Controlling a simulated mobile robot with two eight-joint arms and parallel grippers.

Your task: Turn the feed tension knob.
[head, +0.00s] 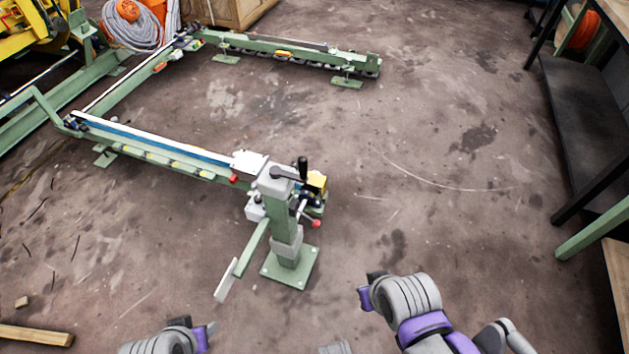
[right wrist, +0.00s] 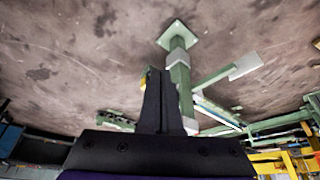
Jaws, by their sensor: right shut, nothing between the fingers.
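The green machine post (head: 287,250) stands on a floor plate, with a grey head at its top. A black upright handle (head: 303,168) sits on a crank on that head. A red ball knob (head: 316,223) sticks out low on the right side. I cannot tell which part is the feed tension knob. My right gripper (right wrist: 160,100) is shut and empty in the right wrist view, where the post (right wrist: 181,80) shows behind it. In the head view my right arm is right of the post, apart from it. My left arm is at the bottom edge; its fingers are unclear.
A long green rail (head: 160,150) runs left from the post, and another rail (head: 290,50) lies at the back. A dark bench (head: 590,120) stands at the right. A wood block (head: 35,335) lies at lower left. The floor right of the post is clear.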

